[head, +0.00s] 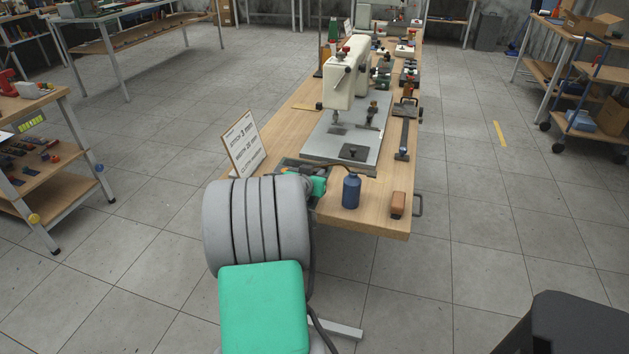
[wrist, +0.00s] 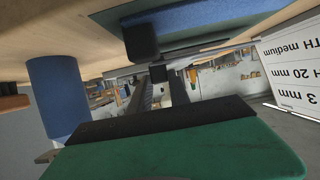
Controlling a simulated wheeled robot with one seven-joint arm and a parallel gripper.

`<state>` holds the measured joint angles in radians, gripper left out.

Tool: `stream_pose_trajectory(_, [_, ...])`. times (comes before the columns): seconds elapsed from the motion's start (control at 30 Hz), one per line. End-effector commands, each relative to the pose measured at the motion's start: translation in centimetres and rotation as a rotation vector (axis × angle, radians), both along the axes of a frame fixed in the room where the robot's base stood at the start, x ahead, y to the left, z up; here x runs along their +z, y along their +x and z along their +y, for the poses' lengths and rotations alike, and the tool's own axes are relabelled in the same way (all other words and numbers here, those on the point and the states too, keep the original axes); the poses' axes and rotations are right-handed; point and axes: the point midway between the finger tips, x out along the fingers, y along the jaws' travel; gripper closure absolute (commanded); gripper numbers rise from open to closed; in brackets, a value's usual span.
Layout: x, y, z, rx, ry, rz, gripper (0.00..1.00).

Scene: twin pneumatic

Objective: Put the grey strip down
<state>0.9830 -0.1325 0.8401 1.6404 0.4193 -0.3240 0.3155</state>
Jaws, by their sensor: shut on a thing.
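My gripper (head: 322,172) is at the near end of the workbench, partly hidden behind my arm in the head view. A thin grey-brown strip (head: 352,169) shows there, lying crosswise at the gripper. In the wrist view my gripper (wrist: 160,76) has its dark fingers shut on the strip (wrist: 212,52), which runs across their tips. The strip is close to the near edge of the sewing machine's grey plate (head: 377,143). I cannot tell whether it touches the plate or bench.
A printed card (head: 243,145) stands on the left. The cream sewing machine (head: 345,75) is behind. Bare bench top lies near the front right corner.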

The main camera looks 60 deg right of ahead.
Motion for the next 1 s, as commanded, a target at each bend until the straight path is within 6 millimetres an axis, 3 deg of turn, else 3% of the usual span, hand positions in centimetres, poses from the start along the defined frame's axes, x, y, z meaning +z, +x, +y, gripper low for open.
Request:
stream_pose_trajectory(0.1, [-2.2, 0.0, 0.1, 0.0, 0.003, 0.004, 1.0])
stream_pose_trajectory(0.4, [-2.6, 0.0, 0.1, 0.0, 0.002, 0.001, 1.0])
stream_pose_trajectory(0.43, [-2.5, 0.0, 0.1, 0.0, 0.002, 0.001, 0.76])
stream_pose_trajectory(0.6, [-2.5, 0.0, 0.1, 0.0, 0.002, 0.001, 0.62])
stream_pose_trajectory(0.7, [-2.4, 0.0, 0.1, 0.0, 0.002, 0.001, 0.55])
stream_pose_trajectory(1.0, [-2.0, 0.0, 0.4, 0.001, 0.001, 0.001, 0.55])
